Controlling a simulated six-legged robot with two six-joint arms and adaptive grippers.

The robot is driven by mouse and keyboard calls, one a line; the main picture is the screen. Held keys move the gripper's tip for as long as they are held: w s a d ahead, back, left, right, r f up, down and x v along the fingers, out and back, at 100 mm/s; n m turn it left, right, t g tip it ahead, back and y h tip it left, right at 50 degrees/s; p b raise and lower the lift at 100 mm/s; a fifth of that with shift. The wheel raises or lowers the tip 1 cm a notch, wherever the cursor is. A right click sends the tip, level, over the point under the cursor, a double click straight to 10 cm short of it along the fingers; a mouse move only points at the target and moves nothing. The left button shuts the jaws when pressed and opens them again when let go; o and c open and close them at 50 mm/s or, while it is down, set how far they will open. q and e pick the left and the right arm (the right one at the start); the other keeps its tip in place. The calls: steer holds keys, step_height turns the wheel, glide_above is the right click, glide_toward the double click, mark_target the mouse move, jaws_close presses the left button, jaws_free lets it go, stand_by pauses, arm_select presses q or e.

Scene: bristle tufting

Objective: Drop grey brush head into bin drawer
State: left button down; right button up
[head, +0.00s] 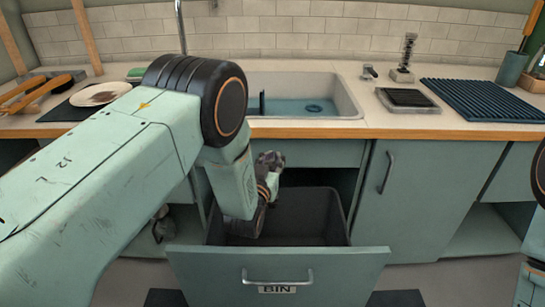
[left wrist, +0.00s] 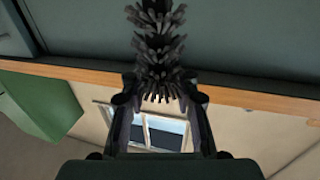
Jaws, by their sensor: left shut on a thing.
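The grey brush head (left wrist: 160,48), with dense dark grey bristles, shows in the left wrist view between the fingers of my left gripper (left wrist: 160,101), which is shut on it. In the head view my left gripper (head: 270,163) is small and dark, above the open bin drawer (head: 277,258); I cannot clearly tell the brush head from the gripper there. The drawer is pulled out, with a front labelled BIN and a dark liner inside. My forearm hides part of its left side. My right gripper is not in view.
The counter edge (head: 420,134) runs just behind the drawer. Above are a sink (head: 300,92), a black pad on a tray (head: 408,98) and a dark ribbed mat (head: 485,100). A plate (head: 100,94) and wooden tools lie at left. A closed cabinet door (head: 430,200) stands right of the drawer.

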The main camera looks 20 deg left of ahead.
arm_select(q)
steer(key=shift+w+f, duration=0.2)
steer(key=shift+f, duration=0.6)
steer(key=shift+s+r, duration=0.1)
steer(key=shift+r, duration=0.15)
steer(key=c, duration=1.6)
jaws_free()
steer(key=o, duration=0.5)
steer(key=shift+f, duration=0.1)
steer(key=shift+o, duration=0.9)
steer(key=s, duration=0.7)
steer(key=shift+s, duration=0.25)
